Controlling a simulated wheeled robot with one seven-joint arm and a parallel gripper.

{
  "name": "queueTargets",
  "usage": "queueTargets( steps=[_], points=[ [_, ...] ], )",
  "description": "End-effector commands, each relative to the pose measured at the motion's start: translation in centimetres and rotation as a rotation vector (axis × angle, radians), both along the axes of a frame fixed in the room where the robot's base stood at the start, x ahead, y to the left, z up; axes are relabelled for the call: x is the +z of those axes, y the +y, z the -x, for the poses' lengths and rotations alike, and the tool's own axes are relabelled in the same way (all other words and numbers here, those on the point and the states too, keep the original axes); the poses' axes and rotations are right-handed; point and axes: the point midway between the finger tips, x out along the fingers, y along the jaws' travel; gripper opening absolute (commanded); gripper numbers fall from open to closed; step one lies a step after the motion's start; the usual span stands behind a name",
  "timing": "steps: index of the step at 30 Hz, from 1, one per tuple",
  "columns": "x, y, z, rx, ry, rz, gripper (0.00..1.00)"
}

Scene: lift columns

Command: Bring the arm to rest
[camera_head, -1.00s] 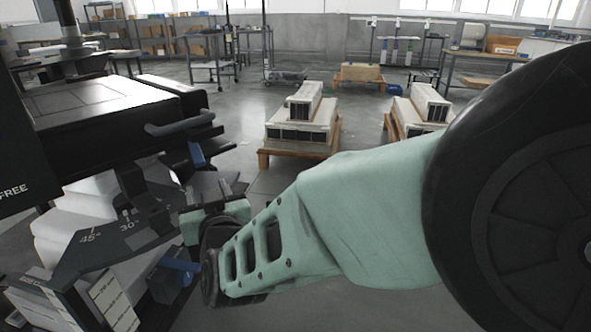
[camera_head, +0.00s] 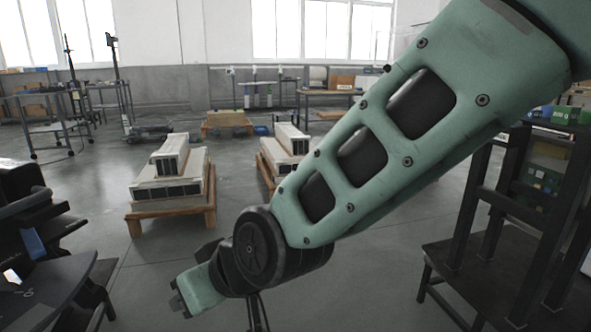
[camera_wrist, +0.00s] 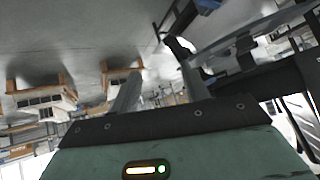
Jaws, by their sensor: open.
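My green arm (camera_head: 400,140) reaches down from the upper right to the lower left across the head view. My gripper (camera_head: 182,305) is at the lower end of the arm, above the floor, and its fingers barely show there. In the wrist view, my gripper (camera_wrist: 156,78) shows two grey fingers set well apart with nothing between them, so it is open and empty. The wrist picture looks upside down, with the floor at the top.
A black machine (camera_head: 50,285) stands at the left edge, near my gripper. Pallets with long hollow profiles (camera_head: 172,180) stand ahead on the floor. A dark metal stand (camera_head: 500,255) is at the right, close to my arm. Open floor (camera_head: 345,275) lies between.

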Motion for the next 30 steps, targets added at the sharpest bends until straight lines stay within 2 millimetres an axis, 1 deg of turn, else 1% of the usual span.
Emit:
queueTargets(
  steps=[1, 2, 3, 5, 6, 8, 9, 11, 12, 14, 15, 17, 18, 19, 26, 29, 30],
  points=[
    [0.1, -3.7, 0.8, -0.013, 0.049, 0.064, 0.46],
    [-0.1, -5.8, 1.5, -0.019, 0.083, 0.106, 0.46],
    [-0.4, -8.5, 2.5, -0.03, 0.126, 0.161, 0.46],
    [-0.8, -12.2, 4.0, -0.045, 0.183, 0.237, 0.46],
    [-1.0, -14.4, 4.9, -0.059, 0.219, 0.283, 0.46],
    [-1.4, -17.5, 6.4, -0.076, 0.266, 0.348, 0.46],
    [-1.5, -19.3, 7.3, -0.09, 0.294, 0.385, 0.46],
    [-1.8, -21.8, 8.6, -0.109, 0.334, 0.44, 0.46],
    [-1.9, -23.4, 9.5, -0.122, 0.358, 0.474, 0.46],
    [-2.1, -25.6, 10.8, -0.145, 0.394, 0.523, 0.46],
    [-2.2, -27.1, 11.7, -0.158, 0.417, 0.555, 0.46],
    [-2.3, -29.2, 13.0, -0.182, 0.451, 0.602, 0.46],
    [-1.3, -29.6, 13.3, -0.186, 0.461, 0.614, 0.46],
    [-0.3, -29.4, 13.2, -0.181, 0.459, 0.611, 0.46],
    [4.6, -29.3, 13.1, -0.179, 0.457, 0.608, 0.46],
    [7.4, -29.2, 13.1, -0.179, 0.457, 0.607, 0.46],
    [8.6, -29.2, 13.1, -0.179, 0.457, 0.607, 0.46]
  ],
)
